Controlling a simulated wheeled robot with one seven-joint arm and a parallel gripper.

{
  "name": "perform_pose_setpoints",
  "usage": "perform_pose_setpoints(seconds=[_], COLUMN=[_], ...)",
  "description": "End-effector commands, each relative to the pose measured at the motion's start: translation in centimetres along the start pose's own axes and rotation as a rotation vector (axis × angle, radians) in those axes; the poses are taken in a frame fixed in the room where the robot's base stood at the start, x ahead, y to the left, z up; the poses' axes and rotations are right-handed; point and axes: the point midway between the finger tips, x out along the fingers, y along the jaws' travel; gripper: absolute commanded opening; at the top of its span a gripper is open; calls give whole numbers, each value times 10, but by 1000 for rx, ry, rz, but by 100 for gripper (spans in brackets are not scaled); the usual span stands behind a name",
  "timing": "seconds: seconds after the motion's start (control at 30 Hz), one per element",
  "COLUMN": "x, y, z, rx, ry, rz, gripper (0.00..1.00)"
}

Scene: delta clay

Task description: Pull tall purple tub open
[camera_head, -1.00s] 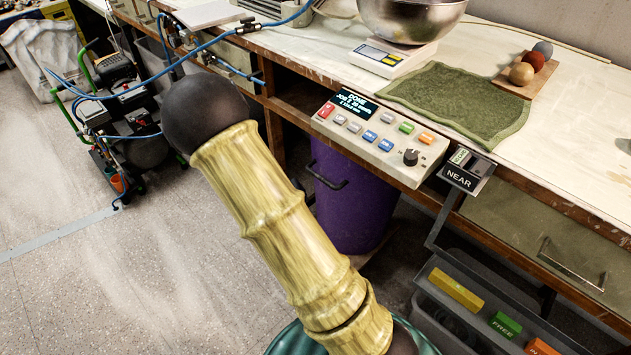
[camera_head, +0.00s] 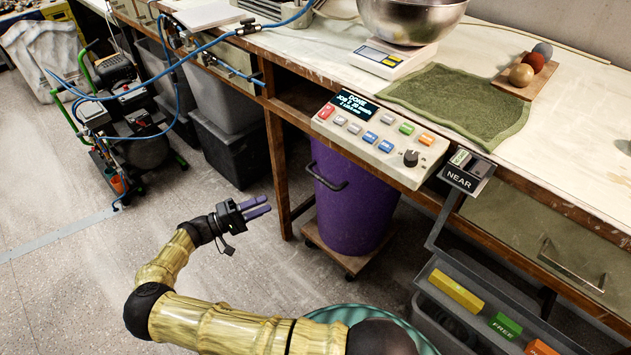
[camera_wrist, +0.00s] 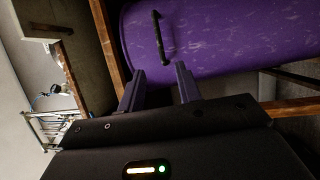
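The tall purple tub (camera_head: 350,215) stands under the workbench on a low wooden board with casters (camera_head: 340,258). Its dark handle (camera_head: 327,178) is on the side facing the open floor. In the wrist view the tub (camera_wrist: 225,40) lies ahead, with its handle (camera_wrist: 161,38) beyond the fingers. My gripper (camera_head: 258,207) is out over the floor, left of the tub and lower than the handle in the head view. Its two purple fingers are apart with nothing between them; in the wrist view the gripper (camera_wrist: 160,90) is also open. The tub's top is hidden by the bench.
A bench leg (camera_head: 277,172) stands just left of the tub. Grey bins (camera_head: 225,105) sit farther left under the bench. A control panel (camera_head: 380,138) overhangs the tub. A rack of coloured blocks (camera_head: 480,310) is at the right.

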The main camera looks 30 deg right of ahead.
Motion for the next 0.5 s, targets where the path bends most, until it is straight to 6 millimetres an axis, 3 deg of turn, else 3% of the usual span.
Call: perform_pose_setpoints(seconds=[0.5], x=[4], y=[0], z=[-1], rx=[8], ry=[8], rz=[15], gripper=[34])
